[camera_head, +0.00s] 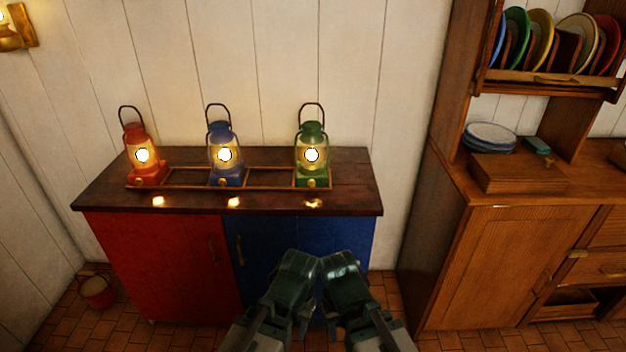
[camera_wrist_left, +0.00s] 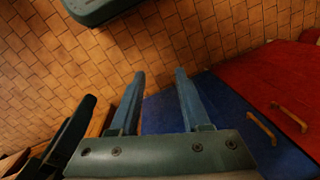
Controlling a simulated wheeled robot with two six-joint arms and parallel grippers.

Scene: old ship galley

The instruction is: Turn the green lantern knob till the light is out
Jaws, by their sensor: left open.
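The green lantern (camera_head: 312,135) stands upright at the right end of a wooden rack on the cabinet top, and its light glows. Its small brass knob (camera_head: 311,183) faces the front, low on the base. My left gripper (camera_head: 304,316) is in front of the blue cabinet door, well below the lantern and apart from it. In the left wrist view its two fingers (camera_wrist_left: 161,73) are spread with nothing between them. My right gripper (camera_head: 336,312) is close beside it on the right; its fingers are not clear enough to judge.
A red lantern (camera_head: 143,150) and a blue lantern (camera_head: 224,150), both lit, stand left of the green one. The cabinet top's front edge (camera_head: 230,210) lies between my grippers and the lanterns. A wooden dresser (camera_head: 490,250) stands at right, a bucket (camera_head: 97,291) at lower left.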

